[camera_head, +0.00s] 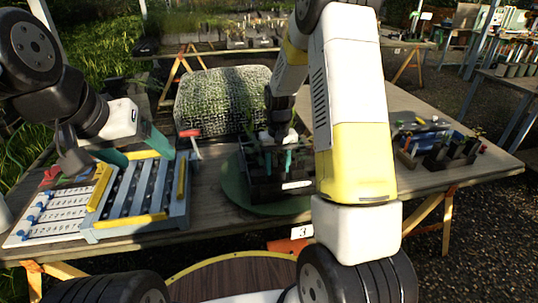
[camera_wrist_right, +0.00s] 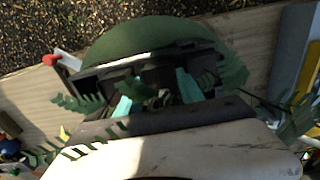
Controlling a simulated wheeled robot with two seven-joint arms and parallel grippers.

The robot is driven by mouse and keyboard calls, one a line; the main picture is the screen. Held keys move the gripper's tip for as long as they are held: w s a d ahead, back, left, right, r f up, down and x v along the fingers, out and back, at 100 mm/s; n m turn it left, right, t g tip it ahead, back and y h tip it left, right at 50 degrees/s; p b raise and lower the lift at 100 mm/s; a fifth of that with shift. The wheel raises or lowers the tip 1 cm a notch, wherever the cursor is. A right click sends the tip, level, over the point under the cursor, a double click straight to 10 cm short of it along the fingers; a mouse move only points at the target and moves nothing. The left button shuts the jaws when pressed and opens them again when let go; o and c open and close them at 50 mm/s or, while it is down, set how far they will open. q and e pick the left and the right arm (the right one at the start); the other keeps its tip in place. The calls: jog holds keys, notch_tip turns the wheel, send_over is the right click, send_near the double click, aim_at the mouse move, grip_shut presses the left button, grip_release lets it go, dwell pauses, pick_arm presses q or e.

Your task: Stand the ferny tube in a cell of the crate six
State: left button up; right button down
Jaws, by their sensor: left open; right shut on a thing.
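A dark crate (camera_head: 262,190) with a white label stands on a round green turntable (camera_head: 238,203) in the middle of the table; the label is too small to read. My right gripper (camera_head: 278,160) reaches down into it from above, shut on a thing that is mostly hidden. In the right wrist view, the teal fingers of my right gripper (camera_wrist_right: 155,95) are over the crate (camera_wrist_right: 92,84), with ferny leaves (camera_wrist_right: 85,104) around them. I cannot tell whether the held tube's foot is inside a cell. My left gripper (camera_head: 138,150) is open and empty at the left.
A blue-grey rack with yellow bars (camera_head: 140,222) and a white labelled board (camera_head: 58,215) lie at the left. A red-topped tool (camera_head: 190,133) stands between rack and crate. A dark tray with small pots (camera_head: 450,155) is at the right.

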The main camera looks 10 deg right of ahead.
jog(key=shift+f, duration=0.1)
jog(key=c, duration=0.7)
grip_release()
jog(key=shift+o, duration=0.2)
jog(key=shift+r, duration=3.95)
jog(key=s+a+r+t+y, duration=0.1)
jog(key=s+r+t, duration=0.2)
jog(key=s+r, duration=0.6)
jog(key=s+a+r+t+y, duration=0.1)
jog(key=s+r+t, duration=0.2)
jog(key=s+r, duration=0.6)
jog(key=s, duration=0.6)
